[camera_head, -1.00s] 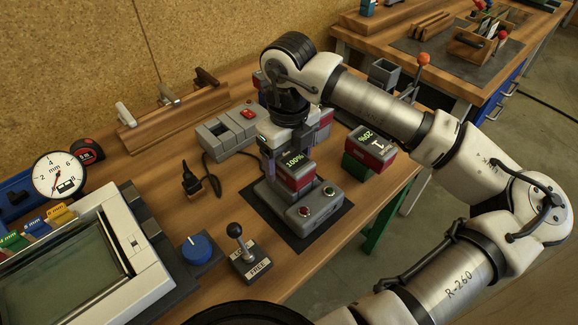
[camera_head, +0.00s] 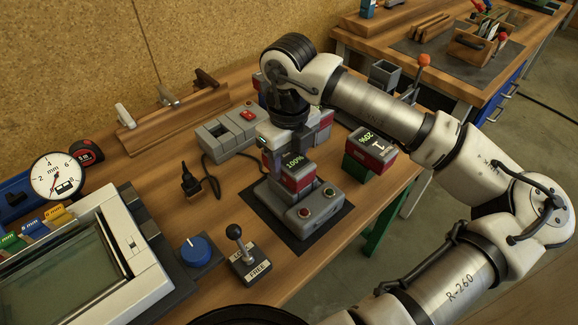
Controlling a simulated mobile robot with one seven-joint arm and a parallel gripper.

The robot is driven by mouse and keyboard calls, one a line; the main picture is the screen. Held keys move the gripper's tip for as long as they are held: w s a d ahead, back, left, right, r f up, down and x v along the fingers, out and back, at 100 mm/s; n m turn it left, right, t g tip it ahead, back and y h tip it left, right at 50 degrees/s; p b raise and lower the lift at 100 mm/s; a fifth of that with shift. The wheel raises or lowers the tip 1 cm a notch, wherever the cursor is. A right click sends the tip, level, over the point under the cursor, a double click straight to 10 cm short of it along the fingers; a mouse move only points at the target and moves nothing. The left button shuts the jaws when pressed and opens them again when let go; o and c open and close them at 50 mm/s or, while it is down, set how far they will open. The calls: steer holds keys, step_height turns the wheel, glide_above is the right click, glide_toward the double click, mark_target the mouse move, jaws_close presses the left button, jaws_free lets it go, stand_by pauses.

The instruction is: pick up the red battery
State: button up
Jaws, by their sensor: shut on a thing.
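A red battery (camera_head: 297,180) with a dark top and a green "100%" readout is at the grey charger base (camera_head: 312,211), which has a red and a green button. My gripper (camera_head: 284,152) points down from above, beside the rear of this battery, and is shut on it. The fingertips are partly hidden. I cannot tell whether the battery's underside touches the base. A second red battery (camera_head: 374,150), with a "20%" readout, sits on a green block at the right table edge.
A black joystick (camera_head: 236,238), a blue knob (camera_head: 197,249) and a glass-topped frame (camera_head: 80,262) stand at the front left. A grey socketed box (camera_head: 228,130) is behind the charger. Other red and grey blocks stand behind my gripper.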

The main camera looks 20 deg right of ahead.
steer(key=shift+r, duration=0.15)
steer(key=shift+c, duration=0.4)
steer(key=shift+r+p, duration=0.35)
steer(key=shift+p, duration=0.55)
step_height(320, 180, up, 20)
steer(key=b, duration=0.3)
steer(key=shift+f, duration=0.25)
steer(key=o, duration=0.5)
steer(key=c, duration=0.6)
step_height(320, 180, up, 6)
steer(key=p, duration=0.5)
steer(key=shift+w+a, duration=0.1)
